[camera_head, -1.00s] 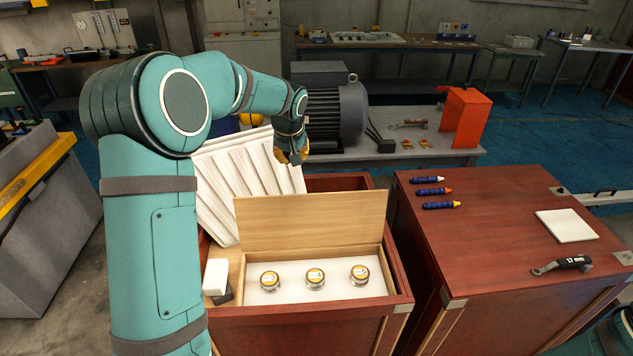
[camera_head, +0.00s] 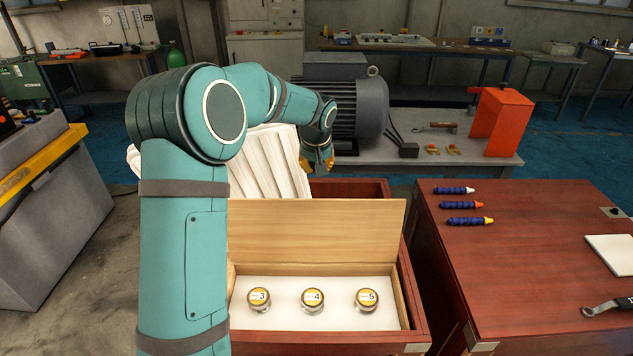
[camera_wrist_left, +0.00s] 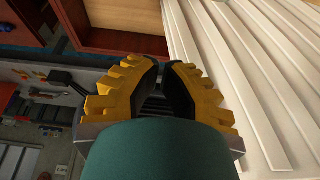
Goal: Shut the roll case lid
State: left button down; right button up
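The arm covers the case's left side. My right gripper is not in view.
A white slatted panel (camera_head: 265,165) leans behind the case, close to my left gripper. A grey motor (camera_head: 350,105) stands behind.

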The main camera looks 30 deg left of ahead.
pick_arm(q)
notch_tip(320, 180, down, 8)
jog(key=b, duration=0.1)
jog(key=shift+s+d+f, duration=0.2)
jog(key=shift+s, duration=0.2)
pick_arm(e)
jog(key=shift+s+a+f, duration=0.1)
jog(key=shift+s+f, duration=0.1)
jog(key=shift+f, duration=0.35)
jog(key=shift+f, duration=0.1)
